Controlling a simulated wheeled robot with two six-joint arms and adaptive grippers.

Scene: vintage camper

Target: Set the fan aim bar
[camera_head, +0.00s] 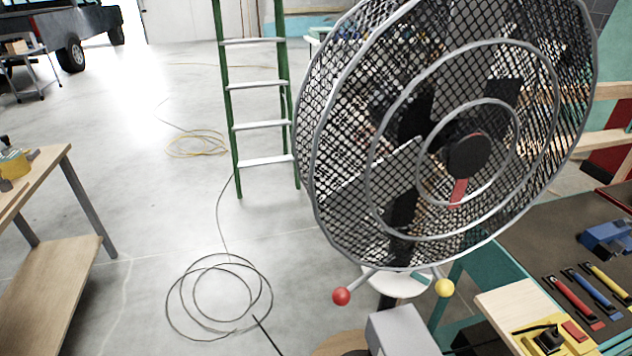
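A large round fan (468,155) with a dark mesh cage and grey rings fills the right half of the view, tilted. A red strip (458,192) runs down from its dark hub. Under the cage, the aim bar shows as two short rods, one ending in a red ball (341,296) at the left and one in a yellow ball (444,288) at the right. The bar's middle is partly hidden by the cage. A pale round plate (398,285) sits between the balls, above a grey box (401,332). Neither of my grippers is in view.
A workbench (540,232) with tools stands at the right, close to the fan. A wooden table (50,180) is at the left. A green ladder (230,100) stands behind. A black cable coil (218,297) lies on the otherwise mostly clear floor left of the fan.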

